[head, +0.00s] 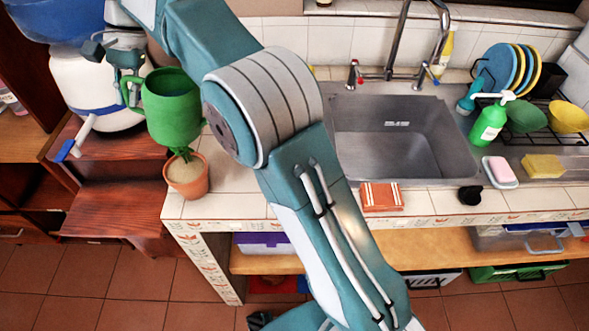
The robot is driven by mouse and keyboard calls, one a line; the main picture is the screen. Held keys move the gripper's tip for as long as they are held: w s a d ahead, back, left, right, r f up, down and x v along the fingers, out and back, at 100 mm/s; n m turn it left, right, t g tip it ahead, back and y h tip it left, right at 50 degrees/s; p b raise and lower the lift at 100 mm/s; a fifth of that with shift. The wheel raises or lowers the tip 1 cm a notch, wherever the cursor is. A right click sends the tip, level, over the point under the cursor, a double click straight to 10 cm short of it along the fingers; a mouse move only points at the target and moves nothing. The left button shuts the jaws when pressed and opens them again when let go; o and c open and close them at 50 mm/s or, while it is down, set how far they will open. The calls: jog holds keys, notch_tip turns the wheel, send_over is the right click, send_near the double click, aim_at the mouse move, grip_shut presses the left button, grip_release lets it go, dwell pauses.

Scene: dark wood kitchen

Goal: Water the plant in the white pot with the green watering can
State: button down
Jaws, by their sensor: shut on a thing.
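The green watering can (172,108) hangs in the air at the upper left, its open top facing up toward the camera. My gripper (127,78) is shut on its handle, at the can's left side. Just below the can, a terracotta-orange pot (187,182) with pale soil stands on the left corner of the tiled counter. Green plant parts (183,154) show between the pot and the can; the can hides the rest. I see no white plant pot. Whether water is flowing cannot be told.
A white container with a blue top (95,85) stands behind my gripper, by wooden steps (115,205). A steel sink (390,140) is right of my arm.

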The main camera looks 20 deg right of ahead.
aim_at(135, 81)
jog(key=shift+s+d+r+y, duration=0.2)
jog(key=shift+d+y, duration=0.1)
jog(key=shift+d, duration=0.1)
jog(key=shift+s+d+r+y, duration=0.1)
jog(key=shift+d+r+y, duration=0.1)
jog(key=shift+d+y, duration=0.15)
jog(key=shift+d+r+t+p, duration=0.2)
jog(key=shift+t+p, duration=0.1)
jog(key=shift+p, duration=0.05)
jog(key=shift+s+d+r+y+p, duration=0.15)
jog(key=shift+d+r+y+p, duration=0.15)
jog(key=shift+y, duration=0.05)
jog(key=shift+s+d+r+n+p, duration=0.15)
jog(key=shift+n+p, duration=0.15)
jog(key=shift+p, duration=0.45)
jog(key=shift+w+a+f+h, duration=0.25)
jog(key=shift+a+f, duration=0.2)
jog(key=shift+w+a+f+h, duration=0.2)
jog(key=shift+a+f+h, duration=0.05)
jog(key=shift+a+f, duration=0.2)
jog(key=shift+w+a+f+h, duration=0.15)
jog(key=shift+w+a+h, duration=0.05)
jog(key=shift+a+h, duration=0.3)
jog(key=shift+g, duration=0.4)
jog(key=shift+w+a+f+m+h+b, duration=0.2)
jog(key=shift+m+h+b, duration=0.15)
jog(key=shift+b, duration=0.2)
